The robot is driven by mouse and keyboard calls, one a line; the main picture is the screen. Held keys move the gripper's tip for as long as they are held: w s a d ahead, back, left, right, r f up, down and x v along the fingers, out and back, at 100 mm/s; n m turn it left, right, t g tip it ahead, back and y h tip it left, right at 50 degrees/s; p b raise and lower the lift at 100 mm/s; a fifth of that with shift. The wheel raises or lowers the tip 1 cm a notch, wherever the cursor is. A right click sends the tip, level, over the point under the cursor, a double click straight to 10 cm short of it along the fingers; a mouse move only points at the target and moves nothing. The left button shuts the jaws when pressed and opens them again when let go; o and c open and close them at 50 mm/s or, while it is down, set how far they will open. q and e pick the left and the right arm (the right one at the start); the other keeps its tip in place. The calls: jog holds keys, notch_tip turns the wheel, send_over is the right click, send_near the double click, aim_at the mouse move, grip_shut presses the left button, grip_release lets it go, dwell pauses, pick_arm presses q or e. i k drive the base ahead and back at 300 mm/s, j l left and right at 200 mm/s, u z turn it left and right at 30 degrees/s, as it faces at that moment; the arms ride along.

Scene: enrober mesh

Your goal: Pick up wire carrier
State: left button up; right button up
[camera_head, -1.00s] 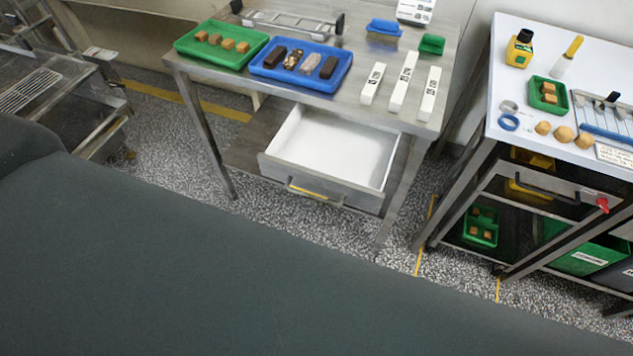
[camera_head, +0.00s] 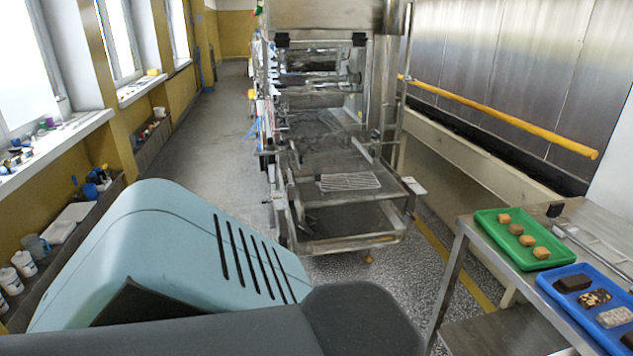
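A pale wire grid (camera_head: 348,181) lies flat on the front shelf of the steel machine, in the middle of the head view. A metal frame with a black end block (camera_head: 590,240) lies on the steel table at the right, behind the trays, and is cut off by the picture edge. I cannot tell for sure which of the two is the wire carrier. Neither of my grippers is in view.
The steel machine (camera_head: 325,160) stands in the aisle. The steel table (camera_head: 466,226) holds a green tray (camera_head: 491,222) of brown cubes and a blue tray (camera_head: 566,304) of bars. A yellow rail (camera_head: 500,116) runs along the right wall. Floor at left of the machine is clear.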

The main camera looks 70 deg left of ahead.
aim_at(318, 177)
jog(key=u, duration=2.05)
jog(key=i+j+z, duration=0.15)
jog(key=i+j, duration=0.2)
jog(key=i+j+z, duration=0.15)
jog(key=i+j, duration=0.2)
jog(key=i+j+z, duration=0.15)
jog(key=i+j, duration=0.15)
jog(key=j, duration=0.2)
jog(key=i+j+z, duration=0.15)
jog(key=i+j, duration=0.15)
jog(key=j, duration=0.15)
